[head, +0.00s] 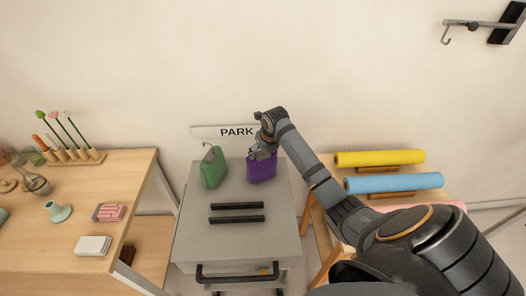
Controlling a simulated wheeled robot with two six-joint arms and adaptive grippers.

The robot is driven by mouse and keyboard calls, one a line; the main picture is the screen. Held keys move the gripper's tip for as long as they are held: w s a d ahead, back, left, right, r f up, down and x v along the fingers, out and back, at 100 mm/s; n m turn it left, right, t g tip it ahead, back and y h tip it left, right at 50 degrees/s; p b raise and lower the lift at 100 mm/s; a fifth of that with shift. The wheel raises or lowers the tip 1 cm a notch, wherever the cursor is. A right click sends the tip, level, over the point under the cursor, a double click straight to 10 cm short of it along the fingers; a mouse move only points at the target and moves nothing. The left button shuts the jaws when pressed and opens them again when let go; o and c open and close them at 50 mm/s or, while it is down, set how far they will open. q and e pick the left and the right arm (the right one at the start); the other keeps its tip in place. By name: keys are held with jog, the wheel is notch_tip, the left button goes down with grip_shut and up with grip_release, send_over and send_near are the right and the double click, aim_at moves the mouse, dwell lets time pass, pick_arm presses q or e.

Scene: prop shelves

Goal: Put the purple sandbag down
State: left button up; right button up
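The purple sandbag (262,170) is upright at the back right of the grey cart top (195,235). My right gripper (262,153) comes down over its top edge and looks shut on it there; the bag's handle is hidden behind the gripper. I cannot tell whether the bag's underside touches the cart top or hangs just above it. A green sandbag (213,168) with a wire handle stands to its left, apart from it. My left gripper is not in view.
Two black bars (237,206) lie across the cart top, with a black handle (240,279) in front. A PARK sign (222,132) is behind. A wooden table (125,185) with small props stands left. Yellow (380,158) and blue (395,182) rolls lie right.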

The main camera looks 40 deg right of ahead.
jog(key=shift+r, duration=0.1)
jog(key=b+v, duration=0.1)
jog(key=v, duration=1)
jog(key=shift+s+r, duration=0.2)
jog(key=shift+r, duration=0.15)
